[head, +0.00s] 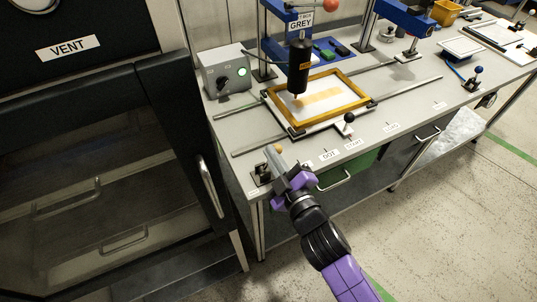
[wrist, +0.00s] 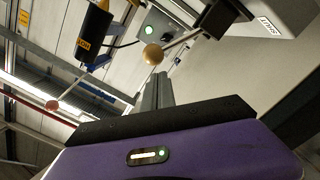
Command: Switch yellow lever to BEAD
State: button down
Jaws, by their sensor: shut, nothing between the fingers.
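The yellow lever's tan-yellow ball knob (head: 278,148) is near the front left corner of the bench, beside a black lever base (head: 262,172). In the wrist view the knob (wrist: 153,54) sits on a thin metal rod that runs to a black block (wrist: 222,14). My gripper (head: 281,162) is shut and empty, its tips close to the knob. In the wrist view the shut fingers (wrist: 156,90) lie just below the knob; whether they touch it I cannot tell. A small white label (head: 253,191) is on the bench edge below the lever base; its text is too small to read.
A grey box with a green light (head: 226,74), a black cylinder (head: 299,65) and a yellow frame (head: 316,102) stand behind. A black-knobbed lever (head: 348,119) is to the right, near labels including DOT (head: 328,155). A dark VENT cabinet (head: 100,150) stands left.

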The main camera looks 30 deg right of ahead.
jog(key=shift+s+d+f+m, duration=0.1)
jog(key=shift+d+f+m, duration=0.05)
jog(key=shift+d+m, duration=0.5)
jog(key=shift+d+f, duration=0.1)
jog(key=shift+f, duration=0.05)
